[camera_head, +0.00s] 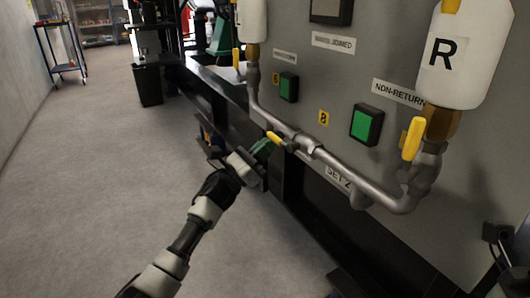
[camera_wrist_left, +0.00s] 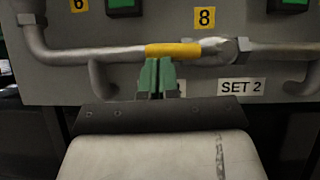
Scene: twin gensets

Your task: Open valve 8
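Valve 8's yellow handle (camera_head: 274,138) sits on the grey pipe below the yellow "8" label (camera_head: 323,118). In the left wrist view the handle (camera_wrist_left: 172,50) lies level, along the pipe, under the label (camera_wrist_left: 204,17). My left gripper (camera_head: 266,147) has green fingers pointing at the handle. In the left wrist view the fingertips (camera_wrist_left: 157,62) are side by side with only a thin dark gap and nothing seen between them. They are at the handle's lower edge; I cannot tell whether they touch it. My right gripper is out of view.
Other yellow handles are on the left pipe (camera_head: 236,59) and the right pipe (camera_head: 412,138). A white bottle marked R (camera_head: 460,55) stands above the right one. Green buttons (camera_head: 366,124) are on the grey panel (camera_head: 400,45). The floor (camera_head: 100,170) at left is clear.

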